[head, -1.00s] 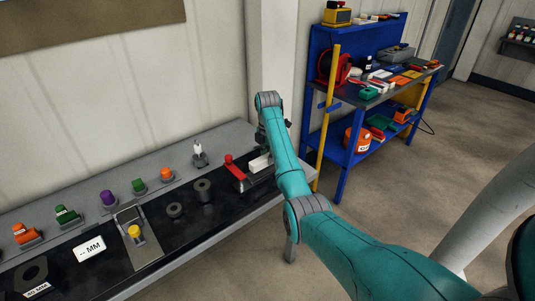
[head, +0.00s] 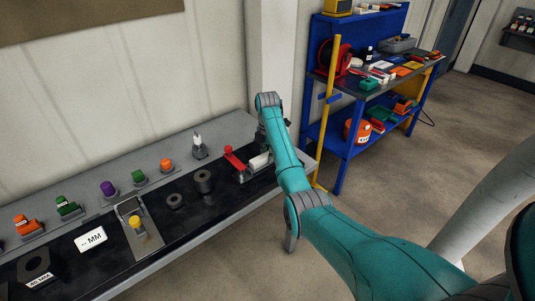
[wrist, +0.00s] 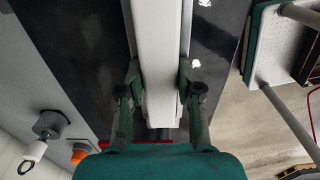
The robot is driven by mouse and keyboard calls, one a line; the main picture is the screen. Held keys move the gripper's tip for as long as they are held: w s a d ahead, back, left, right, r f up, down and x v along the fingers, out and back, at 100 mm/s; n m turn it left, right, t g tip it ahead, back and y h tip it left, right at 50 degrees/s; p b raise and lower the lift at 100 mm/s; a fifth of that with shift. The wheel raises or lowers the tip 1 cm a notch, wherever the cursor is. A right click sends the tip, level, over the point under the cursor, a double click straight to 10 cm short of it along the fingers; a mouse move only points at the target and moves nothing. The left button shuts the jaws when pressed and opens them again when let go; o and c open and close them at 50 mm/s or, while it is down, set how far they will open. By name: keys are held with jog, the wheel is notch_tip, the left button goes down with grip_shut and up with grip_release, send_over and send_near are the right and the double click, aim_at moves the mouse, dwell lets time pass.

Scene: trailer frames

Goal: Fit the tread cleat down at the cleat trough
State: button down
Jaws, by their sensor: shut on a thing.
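A long white bar, which I take to be the tread cleat (wrist: 160,60), runs between the fingers of my gripper (wrist: 159,82) in the wrist view. My gripper is shut on its sides. In the head view a short piece of the white bar (head: 259,161) shows at the right end of the bench, left of my arm. A grey fixture with a red handle (head: 234,158) stands beside it; this may be the cleat trough. A grey strip runs along the bar's right side in the wrist view. I cannot tell whether the bar is seated; my arm hides my gripper in the head view.
A blue shelf unit (head: 345,150) with a yellow post stands right of the bench. Open floor lies in front.

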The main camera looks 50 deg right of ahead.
jog(key=c, duration=0.7)
grip_release()
